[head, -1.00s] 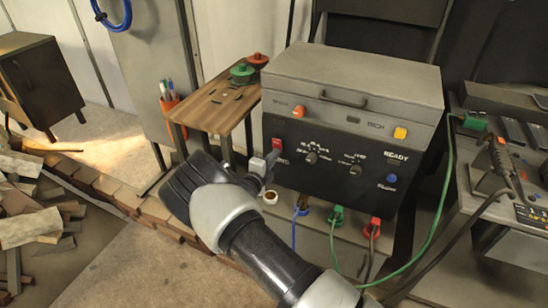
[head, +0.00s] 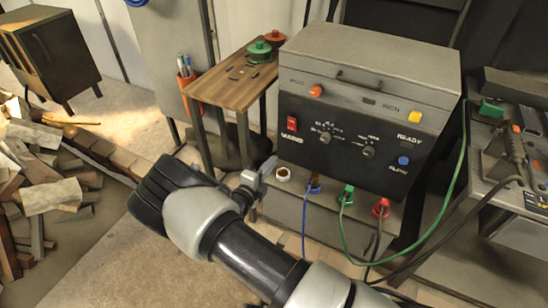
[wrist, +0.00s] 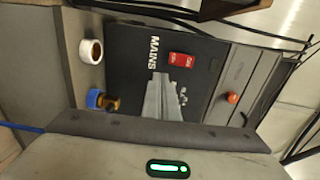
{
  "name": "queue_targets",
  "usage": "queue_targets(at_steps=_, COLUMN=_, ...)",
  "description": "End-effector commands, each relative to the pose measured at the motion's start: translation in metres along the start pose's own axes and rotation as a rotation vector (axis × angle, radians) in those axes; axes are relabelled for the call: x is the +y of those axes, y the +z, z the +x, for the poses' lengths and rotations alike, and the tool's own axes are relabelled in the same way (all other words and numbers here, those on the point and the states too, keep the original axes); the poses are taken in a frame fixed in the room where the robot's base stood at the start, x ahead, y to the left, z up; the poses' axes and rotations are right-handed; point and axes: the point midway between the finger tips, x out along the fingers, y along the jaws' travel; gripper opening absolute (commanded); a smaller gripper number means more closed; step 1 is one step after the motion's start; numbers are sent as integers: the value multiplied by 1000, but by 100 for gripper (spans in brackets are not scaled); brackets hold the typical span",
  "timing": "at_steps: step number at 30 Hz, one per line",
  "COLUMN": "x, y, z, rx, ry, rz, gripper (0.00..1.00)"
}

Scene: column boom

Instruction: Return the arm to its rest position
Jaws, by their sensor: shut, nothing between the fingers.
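My gripper (head: 262,170) is in front of the lower left of the machine's dark panel in the head view, apart from it and with nothing held. Its fingers are together; they also show in the wrist view (wrist: 160,97) in front of the panel. My arm reaches in from the bottom of the head view. The machine (head: 365,65) has a grey lid and a black front panel with a red MAINS switch (head: 292,124), knobs, and orange, yellow and blue buttons. The red switch also shows in the wrist view (wrist: 182,59).
Blue, green and red plugs with cables sit below the panel, beside a white-rimmed socket (head: 283,174). A small wooden table (head: 225,90) with green and red pieces stands to the left. A side bench (head: 500,185) is at right.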

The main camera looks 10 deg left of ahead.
Motion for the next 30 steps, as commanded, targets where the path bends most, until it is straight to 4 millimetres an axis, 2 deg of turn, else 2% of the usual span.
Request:
queue_targets(at_steps=14, x=0, y=0, z=0, rx=2, ry=1, rz=3, gripper=0)
queue_targets(at_steps=17, x=-12, y=-9, z=5, rx=42, ry=8, rz=63, gripper=0)
queue_targets(at_steps=20, x=-42, y=-34, z=14, rx=157, ry=26, rz=236, gripper=0)
queue_targets(at_steps=23, x=-84, y=-77, z=22, rx=339, ry=40, rz=518, gripper=0)
queue_targets(at_steps=24, x=-100, y=-98, z=23, rx=423, ry=40, rz=649, gripper=0)
queue_targets(at_steps=26, x=-123, y=-129, z=20, rx=549, ry=32, rz=842, gripper=0)
queue_targets(at_steps=30, x=-168, y=-192, z=1, rx=826, ry=-18, rz=1285, gripper=0)
